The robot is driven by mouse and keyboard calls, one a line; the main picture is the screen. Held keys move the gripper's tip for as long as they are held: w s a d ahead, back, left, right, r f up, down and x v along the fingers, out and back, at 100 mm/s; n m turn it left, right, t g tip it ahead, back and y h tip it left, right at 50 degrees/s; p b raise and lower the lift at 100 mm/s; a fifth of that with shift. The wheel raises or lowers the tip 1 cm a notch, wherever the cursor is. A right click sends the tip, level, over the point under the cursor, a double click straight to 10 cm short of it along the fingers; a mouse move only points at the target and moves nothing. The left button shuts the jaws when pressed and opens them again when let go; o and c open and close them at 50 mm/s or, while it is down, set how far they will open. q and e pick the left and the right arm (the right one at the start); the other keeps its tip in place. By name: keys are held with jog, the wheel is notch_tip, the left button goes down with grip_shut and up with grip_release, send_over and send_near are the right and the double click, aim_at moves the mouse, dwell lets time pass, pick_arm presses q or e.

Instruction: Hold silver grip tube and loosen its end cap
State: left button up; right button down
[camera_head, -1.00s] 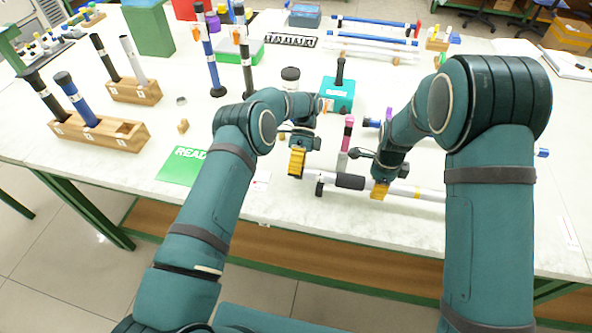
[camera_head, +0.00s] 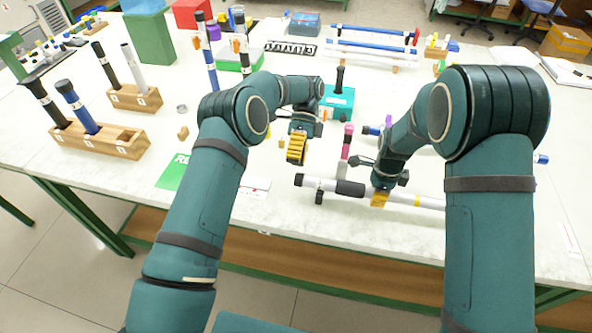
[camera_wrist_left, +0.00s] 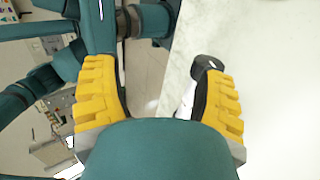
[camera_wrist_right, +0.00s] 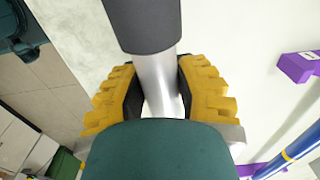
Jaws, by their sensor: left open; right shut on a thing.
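The silver grip tube (camera_head: 328,184) lies level near the table's front edge, with a black grip sleeve (camera_head: 350,188) on it. Its black end cap (camera_head: 298,180) is at the left end; I cannot tell how tight it sits. My right gripper (camera_head: 379,199) is shut on the tube just right of the sleeve; the right wrist view shows both yellow fingers (camera_wrist_right: 160,95) around the silver metal. My left gripper (camera_head: 296,150) is open and empty, apart from the cap in the head view. In the left wrist view the cap (camera_wrist_left: 207,65) shows beside the right-hand finger.
A dark support (camera_head: 319,197) stands under the tube. A teal block (camera_head: 338,100) is further back. Wooden racks (camera_head: 100,135) with rods stand at the left. The table left of the cap is mostly clear.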

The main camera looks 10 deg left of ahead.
aim_at(296, 178)
pick_arm(q)
jog(key=shift+r, duration=1.05)
jog(key=shift+a, duration=0.1)
jog(key=s+a+f+t+h, duration=0.2)
jog(key=a+f+t+h, duration=0.15)
jog(key=a+t, duration=0.35)
jog(key=d+r+t+h, duration=0.1)
jog(key=d+r+t, duration=0.25)
jog(key=t, duration=0.25)
jog(key=shift+m, duration=0.3)
jog(key=x, duration=1)
jog(key=shift+s+f, duration=0.15)
jog(key=shift+f, duration=0.1)
